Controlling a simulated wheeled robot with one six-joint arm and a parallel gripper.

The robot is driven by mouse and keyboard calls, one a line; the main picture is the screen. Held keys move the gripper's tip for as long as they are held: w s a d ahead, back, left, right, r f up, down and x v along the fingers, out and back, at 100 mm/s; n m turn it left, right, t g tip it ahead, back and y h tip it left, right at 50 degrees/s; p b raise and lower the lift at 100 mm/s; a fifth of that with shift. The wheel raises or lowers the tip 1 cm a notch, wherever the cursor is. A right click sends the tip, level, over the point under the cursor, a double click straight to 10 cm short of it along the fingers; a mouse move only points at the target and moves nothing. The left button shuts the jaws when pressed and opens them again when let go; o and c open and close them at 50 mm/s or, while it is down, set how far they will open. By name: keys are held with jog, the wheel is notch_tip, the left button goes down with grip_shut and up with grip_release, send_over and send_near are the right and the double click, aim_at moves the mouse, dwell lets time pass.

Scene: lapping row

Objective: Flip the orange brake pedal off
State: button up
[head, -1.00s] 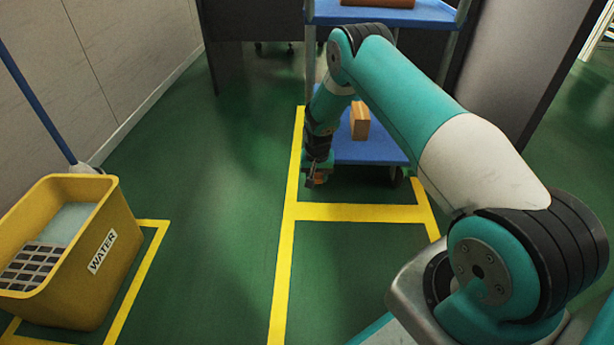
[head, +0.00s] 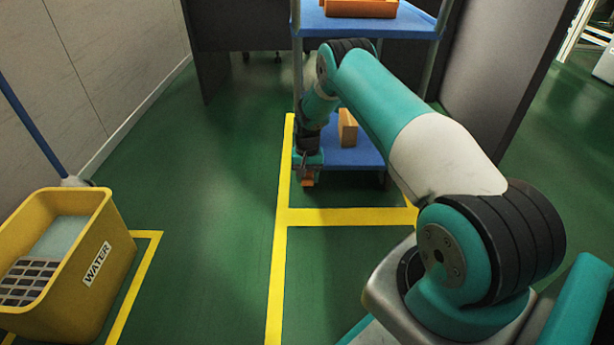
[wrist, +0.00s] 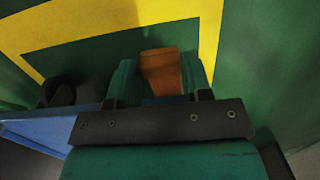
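The orange brake pedal (wrist: 160,70) shows between the two teal fingers of my gripper (wrist: 158,78) in the wrist view. The fingers stand apart, with a narrow gap on the left of the pedal; on the right I cannot tell whether they touch. In the head view my gripper (head: 308,168) points down at the near left corner of the cart's blue lower shelf (head: 352,159). A small orange bit of the pedal (head: 307,182) shows just under it. The pedal's root and its tilt are hidden by my gripper.
A dark caster wheel (wrist: 72,91) is left of my gripper in the wrist view. A wooden block (head: 348,128) is on the lower shelf, and an orange tray (head: 360,8) is on the top shelf. A yellow water bucket (head: 95,285) stands left. Green floor between is clear.

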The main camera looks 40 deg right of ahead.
jog(key=o, duration=0.3)
jog(key=r+p, duration=0.2)
jog(key=r, duration=0.2)
jog(key=r+p, duration=0.2)
jog(key=r, duration=0.2)
jog(key=r+p, duration=0.2)
jog(key=r, duration=0.2)
jog(key=shift+w+d, duration=0.35)
jog(key=shift+w, duration=0.05)
